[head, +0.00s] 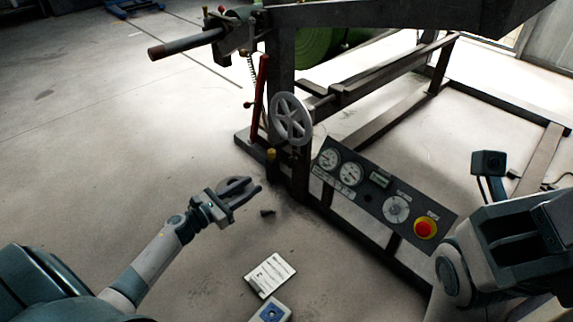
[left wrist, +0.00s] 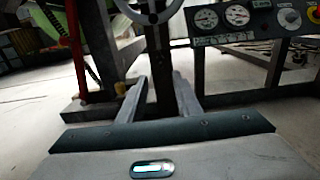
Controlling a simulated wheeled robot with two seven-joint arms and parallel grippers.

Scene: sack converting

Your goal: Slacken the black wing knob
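I cannot clearly pick out the black wing knob; the dark fittings on the machine are too small to tell apart. The machine's dark post (head: 300,178) carries a grey spoked handwheel (head: 292,119), and a small yellow-topped part (head: 271,154) stands beside it. My left gripper (head: 252,189) is open and empty, in front of and left of the post. In the left wrist view its two fingers (left wrist: 160,95) stand apart, with the post (left wrist: 178,75) beyond them. My right arm's end (head: 512,235) is at the right edge; its fingers are not clear.
A control panel (head: 375,193) with gauges and a red stop button (head: 425,228) slants right of the post. A red lever (head: 260,95) stands left of the handwheel. A white card (head: 270,275) and a blue-grey box (head: 271,311) are nearer me. Floor at left is clear.

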